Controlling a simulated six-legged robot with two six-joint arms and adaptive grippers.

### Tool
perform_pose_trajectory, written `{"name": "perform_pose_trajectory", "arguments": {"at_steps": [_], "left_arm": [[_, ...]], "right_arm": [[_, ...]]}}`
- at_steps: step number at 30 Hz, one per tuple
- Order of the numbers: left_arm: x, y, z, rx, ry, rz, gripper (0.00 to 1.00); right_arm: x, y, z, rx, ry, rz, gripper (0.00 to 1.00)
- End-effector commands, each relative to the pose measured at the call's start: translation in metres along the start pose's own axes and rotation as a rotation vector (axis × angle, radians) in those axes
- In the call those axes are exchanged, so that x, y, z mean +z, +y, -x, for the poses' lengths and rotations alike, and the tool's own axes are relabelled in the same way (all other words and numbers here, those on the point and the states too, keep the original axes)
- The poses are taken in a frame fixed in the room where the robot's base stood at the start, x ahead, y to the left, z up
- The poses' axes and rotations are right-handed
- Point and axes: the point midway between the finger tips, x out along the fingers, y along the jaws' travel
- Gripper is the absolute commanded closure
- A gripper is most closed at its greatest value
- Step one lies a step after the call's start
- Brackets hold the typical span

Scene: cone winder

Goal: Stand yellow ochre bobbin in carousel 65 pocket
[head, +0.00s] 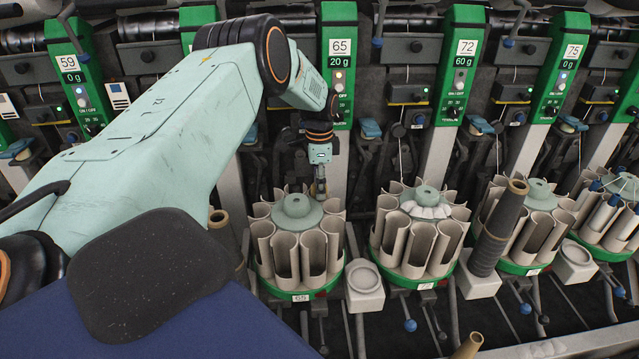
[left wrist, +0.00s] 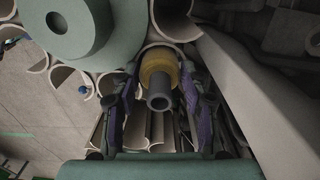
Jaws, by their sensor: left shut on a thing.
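The carousel 65 (head: 300,297) has a green base, cream pockets and a grey-green hub (head: 297,206); the hub also shows at the upper left of the left wrist view (left wrist: 68,28). My left gripper (head: 319,187) is over the carousel's back right pockets, pointing down. In the left wrist view its fingers (left wrist: 158,98) are shut on the yellow ochre bobbin (left wrist: 157,64), a yellow winding on a grey tube (left wrist: 160,97). A cream pocket rim (left wrist: 163,46) shows right behind the bobbin. How deep the bobbin sits in it I cannot tell. My right gripper is out of view.
Carousel 72 (head: 407,273) stands to the right, with white pieces around its hub; more carousels follow. A dark cone (head: 497,232) stands between two of them. A small cream holder (head: 364,281) is beside carousel 65. Green numbered posts (head: 339,62) rise behind.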

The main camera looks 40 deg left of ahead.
Motion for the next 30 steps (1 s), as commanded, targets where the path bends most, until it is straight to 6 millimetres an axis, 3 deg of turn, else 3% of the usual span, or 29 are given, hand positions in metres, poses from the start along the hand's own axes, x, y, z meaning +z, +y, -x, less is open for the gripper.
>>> {"name": "perform_pose_trajectory", "arguments": {"at_steps": [4,5,14,24,30], "left_arm": [[0.000,0.000,0.001,-0.001,0.000,0.000,0.81],[0.000,0.000,0.001,-0.001,0.000,0.000,0.55],[0.000,0.000,0.001,-0.001,0.000,0.000,0.29],[0.000,0.000,0.002,0.000,0.001,0.000,0.29],[-0.001,-0.001,0.029,-0.002,0.004,0.001,0.29]], "right_arm": [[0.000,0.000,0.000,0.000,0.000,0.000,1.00],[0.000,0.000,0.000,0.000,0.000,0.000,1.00],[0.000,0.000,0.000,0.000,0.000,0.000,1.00],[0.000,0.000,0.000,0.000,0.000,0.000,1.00],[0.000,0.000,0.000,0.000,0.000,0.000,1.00]]}}
